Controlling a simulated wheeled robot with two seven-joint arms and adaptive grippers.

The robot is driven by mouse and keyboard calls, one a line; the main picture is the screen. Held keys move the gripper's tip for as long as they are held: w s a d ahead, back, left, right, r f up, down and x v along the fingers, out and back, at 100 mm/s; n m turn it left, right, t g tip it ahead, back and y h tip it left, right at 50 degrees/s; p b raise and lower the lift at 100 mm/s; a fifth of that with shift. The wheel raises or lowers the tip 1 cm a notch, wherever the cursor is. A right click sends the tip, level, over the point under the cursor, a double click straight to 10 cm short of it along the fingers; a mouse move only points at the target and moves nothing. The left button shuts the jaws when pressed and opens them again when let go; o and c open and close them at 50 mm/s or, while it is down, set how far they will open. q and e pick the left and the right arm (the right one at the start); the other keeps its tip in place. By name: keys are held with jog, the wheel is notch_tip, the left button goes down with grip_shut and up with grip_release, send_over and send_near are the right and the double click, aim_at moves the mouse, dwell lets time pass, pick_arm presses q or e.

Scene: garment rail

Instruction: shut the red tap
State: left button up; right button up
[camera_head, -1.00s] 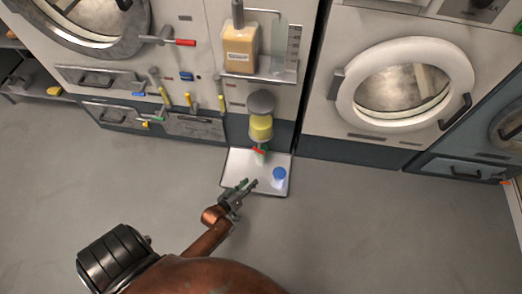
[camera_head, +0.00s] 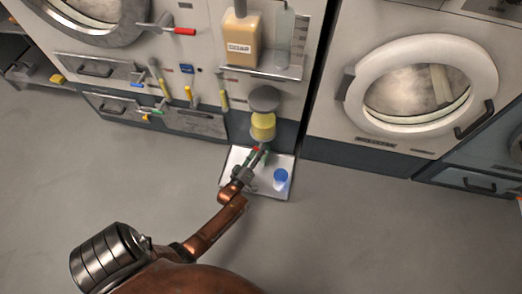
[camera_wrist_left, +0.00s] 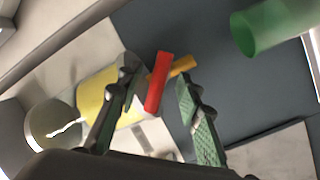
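The red tap's handle (camera_head: 256,149) shows small under a yellow container (camera_head: 263,126), close to my left fingertips. In the left wrist view the red handle (camera_wrist_left: 157,82) is a short red bar with a brass-coloured stem (camera_wrist_left: 184,65) beside it. My left gripper (camera_head: 262,150) reaches over the white tray to the tap. In the left wrist view the left gripper (camera_wrist_left: 159,80) is open, with one finger on each side of the red handle. Whether either finger touches it I cannot tell. My right gripper is not in view.
A green cylinder (camera_wrist_left: 270,25) is right of the tap in the wrist view. A red-ended lever (camera_head: 182,31) and several yellow-handled levers are on the left machine. The grey floor (camera_head: 360,230) is clear.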

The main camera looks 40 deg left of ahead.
pick_arm(q)
jog(key=shift+w, duration=0.15)
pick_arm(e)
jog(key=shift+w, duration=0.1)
pick_arm(q)
jog(key=shift+c, duration=0.5)
grip_shut()
